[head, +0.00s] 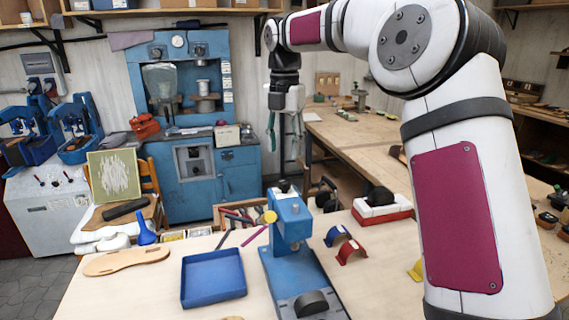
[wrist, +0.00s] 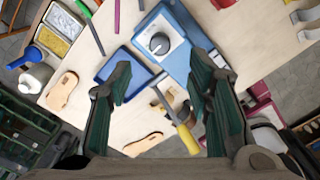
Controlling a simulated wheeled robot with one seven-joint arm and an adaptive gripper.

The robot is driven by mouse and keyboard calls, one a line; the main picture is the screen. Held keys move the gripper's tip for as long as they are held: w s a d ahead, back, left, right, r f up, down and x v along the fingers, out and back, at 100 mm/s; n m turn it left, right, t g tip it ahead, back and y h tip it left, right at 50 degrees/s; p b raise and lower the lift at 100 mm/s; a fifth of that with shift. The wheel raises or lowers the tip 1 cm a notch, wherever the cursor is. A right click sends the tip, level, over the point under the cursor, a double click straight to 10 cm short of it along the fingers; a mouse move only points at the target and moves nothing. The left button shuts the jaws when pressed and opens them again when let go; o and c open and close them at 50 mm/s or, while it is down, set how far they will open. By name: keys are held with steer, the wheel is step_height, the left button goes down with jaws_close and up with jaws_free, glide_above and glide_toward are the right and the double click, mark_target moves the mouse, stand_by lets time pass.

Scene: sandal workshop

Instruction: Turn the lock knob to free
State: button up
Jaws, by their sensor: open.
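The blue bench press (head: 291,222) stands on the near table, with a yellow-ended lever (head: 270,216) at its upper left. A dark round knob (head: 311,303) sits on the pale plate at the front of its base. The wrist view shows the knob (wrist: 159,43) from above, with a light mark on its face that is too small to read. The yellow lever end (wrist: 186,138) shows there too. My gripper (head: 284,150) points down above and behind the press, open and empty, apart from knob and lever. Its green-padded fingers (wrist: 165,78) frame the scene in the wrist view.
A blue tray (head: 213,278) and a wooden sole shape (head: 127,260) lie left of the press. Red and blue curved pieces (head: 351,251) and a red-white block (head: 381,210) lie to its right. A blue cabinet machine (head: 190,125) stands behind.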

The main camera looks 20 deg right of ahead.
steer(key=shift+r, duration=1.45)
steer(key=shift+s, duration=0.1)
steer(key=s+a+r+m+t+h, duration=0.1)
steer(key=s+r+m, duration=0.1)
steer(key=s+m, duration=0.5)
steer(key=s+a+r+m+t, duration=0.15)
steer(key=s+m, duration=0.35)
steer(key=s, duration=0.5)
steer(key=s+f+m+t, duration=0.1)
steer(key=s+f+m, duration=0.2)
steer(key=s+m, duration=0.2)
steer(key=s+d+f+m+t, duration=0.1)
steer(key=s+f+m, duration=0.1)
steer(key=s+m, duration=0.3)
steer(key=s+d+f+m+t+y, duration=0.1)
steer(key=s+f+m, duration=0.2)
steer(key=s+m, duration=0.2)
steer(key=s, duration=0.3)
steer(key=shift+d+f, duration=0.2)
steer(key=shift+f, duration=0.1)
